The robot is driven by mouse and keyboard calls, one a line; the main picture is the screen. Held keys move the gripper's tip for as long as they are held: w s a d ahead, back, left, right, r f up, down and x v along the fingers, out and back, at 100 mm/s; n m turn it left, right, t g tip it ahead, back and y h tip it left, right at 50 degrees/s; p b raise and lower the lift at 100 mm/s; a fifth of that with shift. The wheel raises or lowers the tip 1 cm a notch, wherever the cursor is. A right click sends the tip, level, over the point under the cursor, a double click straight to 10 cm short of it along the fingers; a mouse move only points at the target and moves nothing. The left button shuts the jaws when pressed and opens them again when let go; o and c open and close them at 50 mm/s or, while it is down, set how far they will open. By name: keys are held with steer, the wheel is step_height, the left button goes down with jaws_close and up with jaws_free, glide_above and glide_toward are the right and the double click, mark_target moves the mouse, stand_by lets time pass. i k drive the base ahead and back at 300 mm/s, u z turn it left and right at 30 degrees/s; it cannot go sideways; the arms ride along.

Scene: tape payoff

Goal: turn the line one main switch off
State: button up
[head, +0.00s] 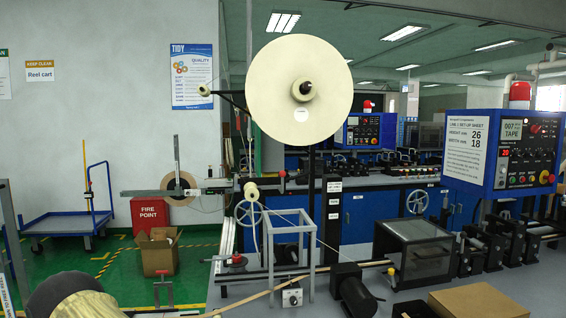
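The blue control cabinet (465,180) stands at the right in the head view, with a set-up sheet for line 1 on its side. Its dark front panel (525,150) carries a "007 TAPE" label, a red display, several buttons and knobs. A red and black knob (545,178) sits low on the panel's right. I cannot tell which control is the main switch or its position. A second blue control box (362,131) stands farther back with similar small controls. My gripper is not in view.
A large cream reel (299,89) stands on a black post in the middle. A clear-sided box (415,248) and a cardboard box (478,300) are at front right. A blue cart (68,218) and an open carton (158,253) stand left on green floor.

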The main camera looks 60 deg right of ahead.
mark_target(533, 129)
steer(key=z, duration=3.25)
steer(key=k, duration=0.6)
steer(key=z, duration=0.85)
steer(key=i, duration=0.9)
steer(key=z, duration=0.5)
steer(key=i, duration=1.1)
steer(key=u, duration=1.1)
steer(key=i, duration=0.6)
steer(key=u, duration=0.55)
